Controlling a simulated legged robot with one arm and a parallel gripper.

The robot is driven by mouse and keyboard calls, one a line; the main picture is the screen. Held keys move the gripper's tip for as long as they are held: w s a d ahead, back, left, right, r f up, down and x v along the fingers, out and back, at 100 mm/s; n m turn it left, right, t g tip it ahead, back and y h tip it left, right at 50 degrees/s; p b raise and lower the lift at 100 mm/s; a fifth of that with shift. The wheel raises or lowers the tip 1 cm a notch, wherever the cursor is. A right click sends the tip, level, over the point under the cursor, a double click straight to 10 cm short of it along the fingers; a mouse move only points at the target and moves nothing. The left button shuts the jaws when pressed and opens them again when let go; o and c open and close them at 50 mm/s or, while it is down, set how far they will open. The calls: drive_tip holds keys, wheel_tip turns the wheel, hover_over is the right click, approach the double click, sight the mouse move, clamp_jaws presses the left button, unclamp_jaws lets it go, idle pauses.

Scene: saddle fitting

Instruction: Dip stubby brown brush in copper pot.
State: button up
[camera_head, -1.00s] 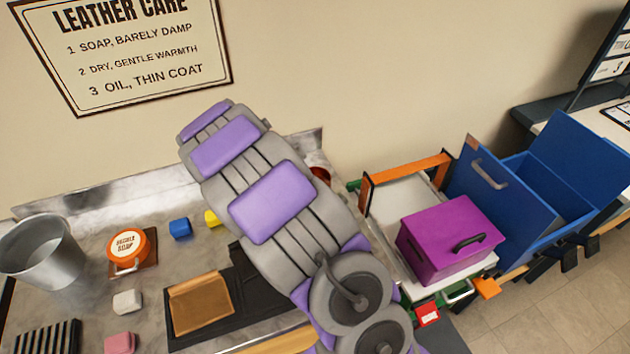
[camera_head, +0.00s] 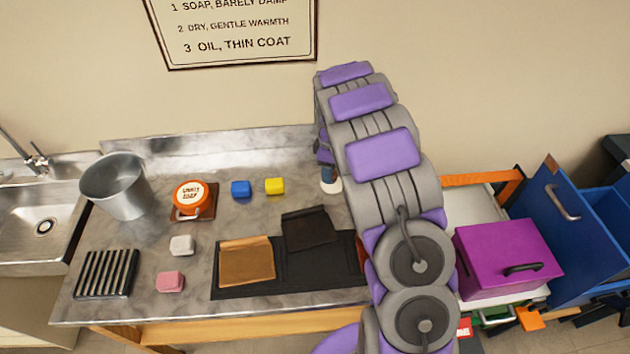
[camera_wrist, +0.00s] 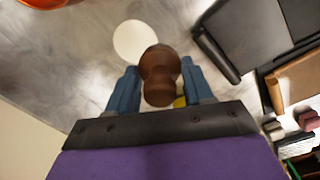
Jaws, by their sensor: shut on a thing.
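In the wrist view my gripper (camera_wrist: 157,82) has its two blue fingers closed around a brown, rounded wooden handle, which appears to be the stubby brown brush (camera_wrist: 160,68). Its bristles cannot be made out. In the head view my gripper (camera_head: 328,172) is over the back right of the bench, mostly behind my arm. A white round disc (camera_wrist: 135,42) lies beyond the brush in the wrist view. An orange-red curved edge (camera_wrist: 45,2), possibly the copper pot, shows at the top left there. No copper pot is visible in the head view now; my arm blocks that area.
A purple box (camera_head: 505,260) stands at right.

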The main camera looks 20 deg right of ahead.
drive_tip(key=w+d+r+p, duration=0.1)
drive_tip(key=w+d+r, duration=0.15)
drive_tip(key=d, duration=1.45)
drive_tip(key=shift+s+d+f+b, duration=0.1)
drive_tip(key=shift+s+f+b, duration=0.1)
drive_tip(key=shift+f, duration=1.15)
drive_tip(key=shift+s+d+f+b, duration=0.1)
drive_tip(key=shift+d+f+b, duration=0.1)
drive_tip(key=shift+f, duration=1.1)
drive_tip(key=shift+s+d+f+b, duration=0.1)
drive_tip(key=shift+f+b, duration=0.1)
drive_tip(key=shift+f, duration=1.15)
drive_tip(key=shift+a, duration=0.1)
wheel_tip(320, 180, up, 7)
drive_tip(key=p, duration=0.2)
drive_tip(key=shift+r, duration=0.15)
wheel_tip(320, 180, up, 4)
drive_tip(key=shift+p, duration=0.95)
